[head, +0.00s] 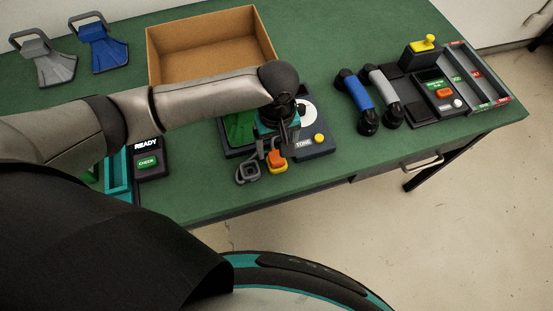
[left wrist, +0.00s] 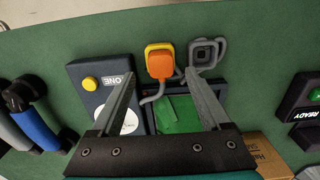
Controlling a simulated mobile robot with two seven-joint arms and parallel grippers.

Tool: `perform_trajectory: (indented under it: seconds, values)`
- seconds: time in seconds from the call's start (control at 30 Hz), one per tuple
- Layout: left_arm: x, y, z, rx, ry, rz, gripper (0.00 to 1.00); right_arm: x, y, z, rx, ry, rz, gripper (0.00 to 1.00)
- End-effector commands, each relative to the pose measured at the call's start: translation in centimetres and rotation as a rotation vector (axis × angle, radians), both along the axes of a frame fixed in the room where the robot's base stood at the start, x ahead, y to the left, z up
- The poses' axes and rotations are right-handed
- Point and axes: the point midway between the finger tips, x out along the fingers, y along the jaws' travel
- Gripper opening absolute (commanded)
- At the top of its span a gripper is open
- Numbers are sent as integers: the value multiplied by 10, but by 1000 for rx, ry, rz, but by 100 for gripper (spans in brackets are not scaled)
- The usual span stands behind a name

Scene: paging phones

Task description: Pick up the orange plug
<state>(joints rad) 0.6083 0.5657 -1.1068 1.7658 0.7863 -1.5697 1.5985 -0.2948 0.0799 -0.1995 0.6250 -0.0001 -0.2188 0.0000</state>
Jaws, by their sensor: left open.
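The orange plug (head: 276,157) has a yellow part at its edge and lies at the front edge of the tone unit (head: 312,143). In the left wrist view the orange plug (left wrist: 161,67) shows between the tips of my open left gripper (left wrist: 160,71), with a grey cord running from it. I cannot tell its height below the fingers. In the head view my left gripper (head: 281,140) points down just behind the plug, partly hidden by its own wrist. A grey square piece with a looped cord (head: 247,172) lies left of the plug. My right gripper is not in view.
An open cardboard box (head: 180,77) stands behind my arm. A blue handset (head: 357,95) and grey handset (head: 383,90) lie to the right, near a yellow-knobbed unit (head: 421,48). A READY box (head: 147,160) is at left. The green table (head: 210,195) is bare in front.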

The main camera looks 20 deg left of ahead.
Motion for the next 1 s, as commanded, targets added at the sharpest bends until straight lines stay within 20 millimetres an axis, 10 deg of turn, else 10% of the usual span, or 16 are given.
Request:
perform_trajectory:
  seconds: [0.5, 1.0]
  values:
    - [0, 2, -35, 1, -1, -1, 80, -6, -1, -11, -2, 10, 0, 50]
    - [0, 2, -35, 1, -1, -1, 24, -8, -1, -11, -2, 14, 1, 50]
